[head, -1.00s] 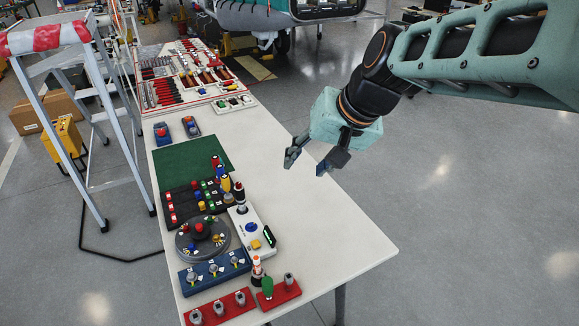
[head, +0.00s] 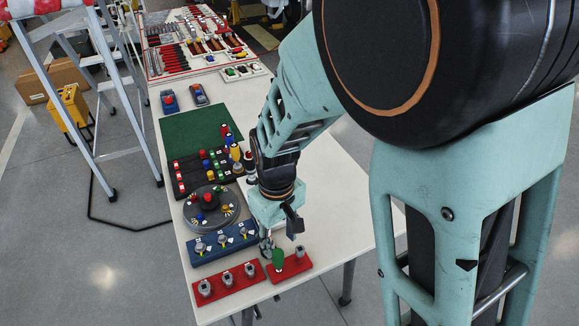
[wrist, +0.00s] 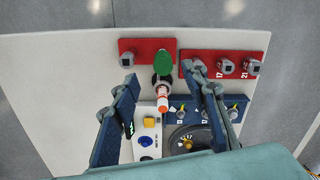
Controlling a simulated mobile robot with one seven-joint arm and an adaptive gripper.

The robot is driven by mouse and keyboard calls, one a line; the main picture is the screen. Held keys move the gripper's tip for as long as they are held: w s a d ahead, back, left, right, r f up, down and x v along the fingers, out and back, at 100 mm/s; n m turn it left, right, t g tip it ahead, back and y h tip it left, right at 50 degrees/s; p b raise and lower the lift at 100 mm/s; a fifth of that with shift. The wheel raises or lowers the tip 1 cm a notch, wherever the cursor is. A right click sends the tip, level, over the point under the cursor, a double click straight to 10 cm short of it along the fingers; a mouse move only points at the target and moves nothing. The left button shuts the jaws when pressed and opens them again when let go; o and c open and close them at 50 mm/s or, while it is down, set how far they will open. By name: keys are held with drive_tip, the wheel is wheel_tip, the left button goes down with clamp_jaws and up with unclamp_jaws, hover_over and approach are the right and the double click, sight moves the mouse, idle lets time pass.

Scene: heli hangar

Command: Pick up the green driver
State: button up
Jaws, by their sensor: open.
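The green driver (head: 278,259) stands with its rounded green handle up in a small red rack (head: 303,266) near the front edge of the table. In the wrist view the green handle (wrist: 164,63) shows top-on, beyond and between my fingertips, beside the red rack's grey socket. My gripper (head: 281,236) is open and empty, pointing down just above and behind the driver; its fingers also show in the wrist view (wrist: 160,82). The driver's shaft is hidden. A white and orange upright item (wrist: 162,98) stands between my fingers in that view, close to the driver.
A longer red rack (head: 228,282) with grey sockets stands left of the driver. A blue rack (head: 222,246), a round grey turntable (head: 228,209) and a white button box (wrist: 146,139) are close by. The white table (head: 340,215) is clear on the right.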

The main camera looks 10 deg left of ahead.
sight(278, 253)
drive_tip(key=shift+s+a+f, duration=0.1)
drive_tip(key=shift+f, duration=1.8)
drive_tip(key=shift+a+f, duration=0.1)
drive_tip(key=shift+f, duration=1.8)
drive_tip(key=shift+c, duration=0.2)
clamp_jaws()
drive_tip(key=shift+r, duration=0.1)
